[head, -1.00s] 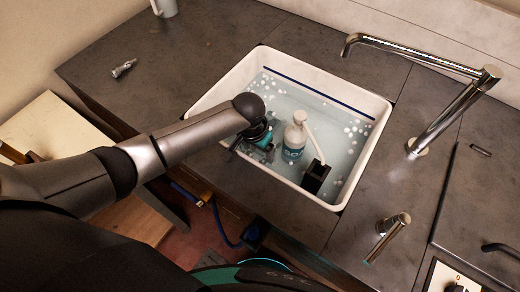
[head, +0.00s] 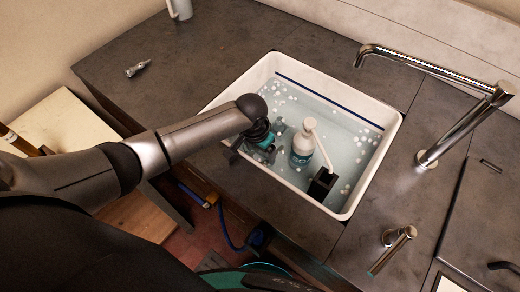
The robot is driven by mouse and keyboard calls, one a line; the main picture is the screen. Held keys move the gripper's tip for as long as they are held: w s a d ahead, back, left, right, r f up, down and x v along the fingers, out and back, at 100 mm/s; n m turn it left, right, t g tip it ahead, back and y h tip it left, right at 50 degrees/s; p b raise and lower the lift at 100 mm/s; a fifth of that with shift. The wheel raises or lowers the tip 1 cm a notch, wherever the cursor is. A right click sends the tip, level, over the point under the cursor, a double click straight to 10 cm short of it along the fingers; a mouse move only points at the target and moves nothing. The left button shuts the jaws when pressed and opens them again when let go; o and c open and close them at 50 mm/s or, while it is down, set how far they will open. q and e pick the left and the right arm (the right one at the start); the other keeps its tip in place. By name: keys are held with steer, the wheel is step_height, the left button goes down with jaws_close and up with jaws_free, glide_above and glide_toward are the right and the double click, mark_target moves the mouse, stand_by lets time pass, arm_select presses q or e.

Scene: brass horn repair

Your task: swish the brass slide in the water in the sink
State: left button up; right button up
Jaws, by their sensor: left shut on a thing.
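The white sink (head: 228,92) holds pale, clear water (head: 345,150) with white suds floating on it. My left gripper (head: 262,149) is low in the sink near its left wall, beside the white bottle. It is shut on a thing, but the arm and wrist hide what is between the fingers. I cannot make out the brass slide anywhere in view. My right gripper is not in view.
A white pump bottle (head: 302,147) and a black holder (head: 321,184) with a white-handled tool stand in the sink. A chrome faucet (head: 432,152) rises at the right. A small metal part (head: 138,68) lies on the otherwise largely clear left counter.

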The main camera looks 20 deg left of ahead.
arm_select(q)
steer(key=shift+s+d+p, duration=0.25)
steer(key=shift+d+p, duration=0.05)
steer(key=shift+d, duration=0.4)
steer(key=shift+s+d+p, duration=0.25)
steer(key=shift+d, duration=0.4)
steer(key=shift+a, duration=0.15)
steer(key=shift+w+a, duration=0.3)
steer(key=shift+a, duration=0.35)
steer(key=shift+w+a, duration=0.25)
steer(key=shift+a, duration=0.4)
steer(key=shift+d, duration=0.15)
steer(key=shift+s+d+p, duration=0.3)
steer(key=shift+d+p, duration=0.05)
steer(key=shift+d, duration=0.3)
steer(key=shift+s+d+p, duration=0.25)
steer(key=shift+d+p, duration=0.1)
steer(key=shift+d, duration=0.3)
steer(key=shift+a, duration=0.15)
steer(key=shift+w+a, duration=0.3)
steer(key=shift+a, duration=0.35)
steer(key=shift+w+a, duration=0.25)
steer(key=shift+a, duration=0.4)
